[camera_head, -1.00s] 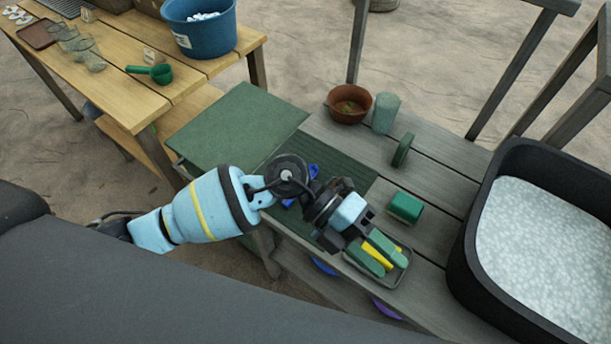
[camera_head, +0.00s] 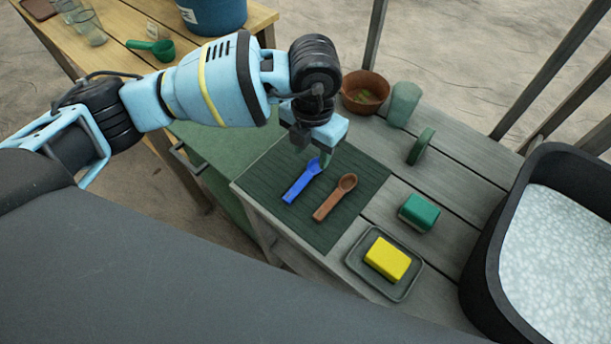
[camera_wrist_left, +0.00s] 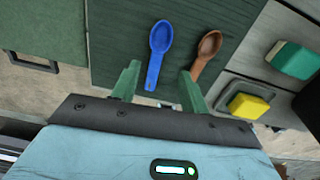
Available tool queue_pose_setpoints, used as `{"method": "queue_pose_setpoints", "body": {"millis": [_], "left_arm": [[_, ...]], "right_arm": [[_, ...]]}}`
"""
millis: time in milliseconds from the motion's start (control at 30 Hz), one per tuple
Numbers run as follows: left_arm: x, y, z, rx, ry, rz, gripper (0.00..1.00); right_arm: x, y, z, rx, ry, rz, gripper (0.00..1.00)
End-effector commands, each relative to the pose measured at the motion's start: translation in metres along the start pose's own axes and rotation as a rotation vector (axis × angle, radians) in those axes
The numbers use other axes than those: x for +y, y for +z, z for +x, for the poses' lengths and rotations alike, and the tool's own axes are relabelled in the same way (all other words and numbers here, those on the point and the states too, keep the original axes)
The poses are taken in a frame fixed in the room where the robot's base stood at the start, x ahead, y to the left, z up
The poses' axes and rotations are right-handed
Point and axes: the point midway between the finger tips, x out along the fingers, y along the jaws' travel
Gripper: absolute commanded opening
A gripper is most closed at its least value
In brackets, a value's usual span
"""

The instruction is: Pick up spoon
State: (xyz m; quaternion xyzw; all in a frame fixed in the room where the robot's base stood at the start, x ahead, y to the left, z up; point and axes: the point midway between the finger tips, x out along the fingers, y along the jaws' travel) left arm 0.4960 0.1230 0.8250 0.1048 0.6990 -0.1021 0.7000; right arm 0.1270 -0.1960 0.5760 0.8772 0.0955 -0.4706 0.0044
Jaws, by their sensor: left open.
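A blue spoon (camera_head: 302,182) and a brown spoon (camera_head: 335,197) lie side by side on a dark green ribbed mat (camera_head: 358,172). My left gripper (camera_head: 317,160) hangs over the mat near the bowl end of the blue spoon. It is open and empty. In the left wrist view its two green fingers (camera_wrist_left: 160,86) are spread apart, with the blue spoon (camera_wrist_left: 156,62) showing between and beyond them. The brown spoon (camera_wrist_left: 207,52) shows by the right finger there. Whether the fingers touch either spoon cannot be told. My right gripper is not in view.
A yellow sponge (camera_head: 388,259) sits on a grey tray (camera_head: 355,262). A black basin (camera_head: 484,260) is at right.

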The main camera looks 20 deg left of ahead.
Motion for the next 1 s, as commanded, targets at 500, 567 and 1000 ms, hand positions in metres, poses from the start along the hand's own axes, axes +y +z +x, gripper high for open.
{"method": "queue_pose_setpoints", "body": {"millis": [500,567,1000], "left_arm": [[0.003,-0.004,0.043,0.004,-0.003,0.000,0.45],[0.004,-0.005,0.052,0.003,-0.002,0.001,0.45],[0.004,-0.004,0.070,0.000,-0.004,0.002,0.45]], "right_arm": [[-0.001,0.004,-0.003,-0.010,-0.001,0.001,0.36],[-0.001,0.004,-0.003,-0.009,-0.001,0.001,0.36],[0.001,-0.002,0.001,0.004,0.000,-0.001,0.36]]}}
